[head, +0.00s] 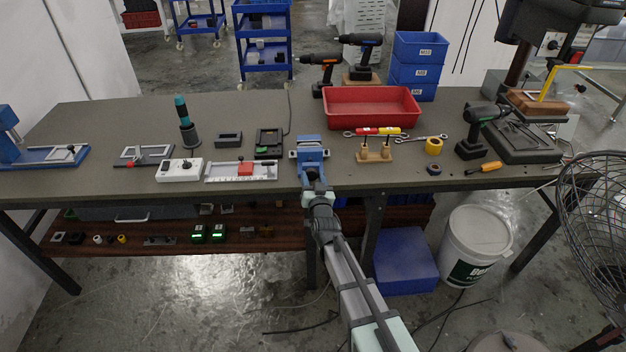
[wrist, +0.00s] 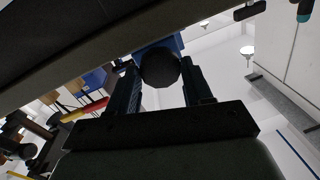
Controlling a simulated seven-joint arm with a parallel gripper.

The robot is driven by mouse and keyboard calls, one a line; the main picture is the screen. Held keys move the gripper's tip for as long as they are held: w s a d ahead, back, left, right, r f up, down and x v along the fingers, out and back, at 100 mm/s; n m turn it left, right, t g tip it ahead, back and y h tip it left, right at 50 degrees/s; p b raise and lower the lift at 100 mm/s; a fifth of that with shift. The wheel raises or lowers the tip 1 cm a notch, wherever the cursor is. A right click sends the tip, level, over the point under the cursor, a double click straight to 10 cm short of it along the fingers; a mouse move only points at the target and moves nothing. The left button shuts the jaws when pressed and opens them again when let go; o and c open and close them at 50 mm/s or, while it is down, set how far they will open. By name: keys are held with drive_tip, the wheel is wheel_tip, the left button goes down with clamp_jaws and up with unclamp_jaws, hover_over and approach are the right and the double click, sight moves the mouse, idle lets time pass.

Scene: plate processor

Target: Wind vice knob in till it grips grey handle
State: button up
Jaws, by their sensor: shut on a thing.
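The blue vice (head: 313,146) is fixed at the front edge of the bench, near the middle. Its body (wrist: 158,45) shows partly behind the knob in the wrist view. The round dark vice knob (wrist: 160,68) sits between the two fingers of my gripper (wrist: 162,82), which is shut on it. In the head view my gripper (head: 317,190) reaches up to the vice's front from below, and its wrist hides the knob. Light grey parts show at the vice's jaws, but I cannot tell the grey handle from the jaws, or whether it is gripped.
A steel scale fixture with a red block (head: 245,170) stands left of the vice. A wooden stand with pegs (head: 375,154) is to the right, with a red tray (head: 371,107) behind it. The bench edge runs close above my gripper in the wrist view.

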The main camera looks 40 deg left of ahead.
drive_tip(key=m, duration=0.3)
idle(0.4)
drive_tip(key=o, duration=1)
drive_tip(key=shift+o, duration=0.2)
drive_tip(key=shift+s+d, duration=0.1)
drive_tip(key=v, duration=1.3)
drive_tip(key=shift+s+d+f, duration=0.2)
drive_tip(key=shift+s, duration=0.05)
